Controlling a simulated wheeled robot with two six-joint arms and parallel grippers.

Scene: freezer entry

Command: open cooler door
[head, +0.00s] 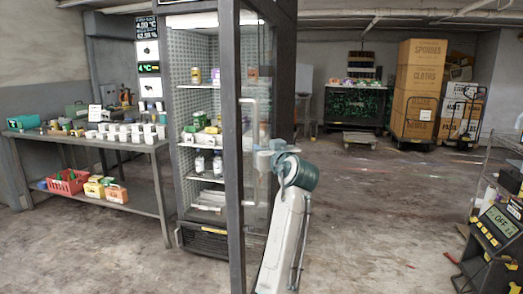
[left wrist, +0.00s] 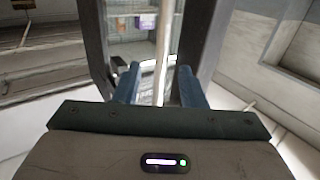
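The cooler (head: 205,20) is a tall dark cabinet left of centre in the head view, with lit shelves. Its framed glass door (head: 234,200) stands swung out from the cabinet, its dark post nearer to me. A pale vertical handle (head: 249,105) is on the door; it also shows in the left wrist view (left wrist: 163,40). My left gripper (head: 262,158) is at the handle's lower part. In the left wrist view its blue fingers (left wrist: 160,85) are apart, with the handle between them and gaps on both sides. My right gripper is out of view.
A metal table (head: 100,143) with white cups stands left of the cooler, a red basket (head: 68,182) on its lower shelf. Stacked cardboard boxes (head: 420,80) stand at the back right. A device with a display (head: 498,222) is at the right edge. The middle floor is clear.

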